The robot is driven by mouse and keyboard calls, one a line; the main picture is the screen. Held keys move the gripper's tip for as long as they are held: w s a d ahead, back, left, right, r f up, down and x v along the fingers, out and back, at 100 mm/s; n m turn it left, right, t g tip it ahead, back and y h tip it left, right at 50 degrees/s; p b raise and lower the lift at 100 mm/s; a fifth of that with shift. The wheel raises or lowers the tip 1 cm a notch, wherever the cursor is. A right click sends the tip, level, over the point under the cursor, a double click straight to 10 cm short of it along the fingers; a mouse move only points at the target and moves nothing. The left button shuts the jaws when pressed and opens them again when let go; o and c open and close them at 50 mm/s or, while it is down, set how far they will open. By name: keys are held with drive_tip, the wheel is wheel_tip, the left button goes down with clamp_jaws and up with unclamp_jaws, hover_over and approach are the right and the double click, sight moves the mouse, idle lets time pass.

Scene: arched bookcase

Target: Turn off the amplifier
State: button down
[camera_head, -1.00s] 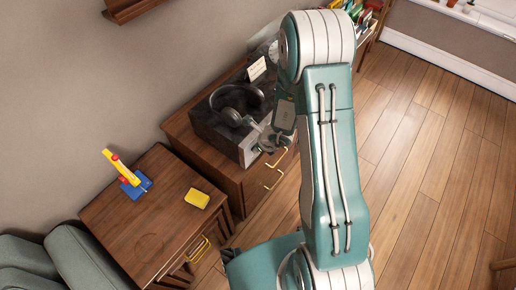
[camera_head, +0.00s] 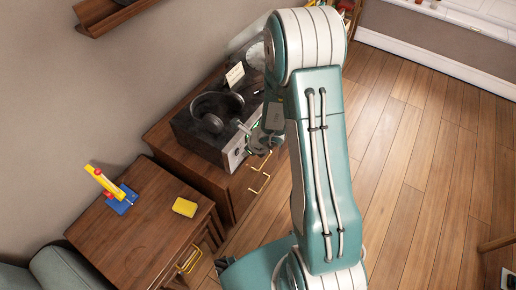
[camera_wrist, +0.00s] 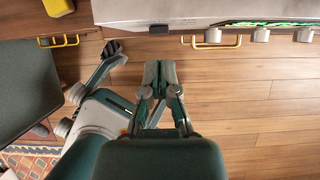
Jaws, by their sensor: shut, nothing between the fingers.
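The amplifier (camera_head: 228,158) is a dark box with a silver front, on a wooden cabinet; black headphones (camera_head: 215,110) lie on top. In the wrist view, the amplifier (camera_wrist: 170,10) spans the top, with several silver knobs (camera_wrist: 212,35) and a lit green strip along its front. My gripper (camera_head: 250,135) is by the amplifier's front in the head view, partly hidden by my arm. In the wrist view, my gripper (camera_wrist: 160,70) is shut and empty, pointing toward the amplifier, with its tips apart from the knobs. I cannot make out the power control.
A wooden side table (camera_head: 140,225) at the left holds a yellow block (camera_head: 185,207) and a blue-based yellow-and-red object (camera_head: 110,190). Brass handles (camera_head: 260,182) jut from the cabinet front. A white card (camera_head: 235,73) stands behind the headphones. Open wooden floor (camera_head: 420,170) lies to the right.

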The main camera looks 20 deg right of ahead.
drive_tip(key=s+v, duration=0.1)
drive_tip(key=v, duration=0.9)
drive_tip(key=shift+d, duration=0.45)
drive_tip(key=shift+s, duration=0.1)
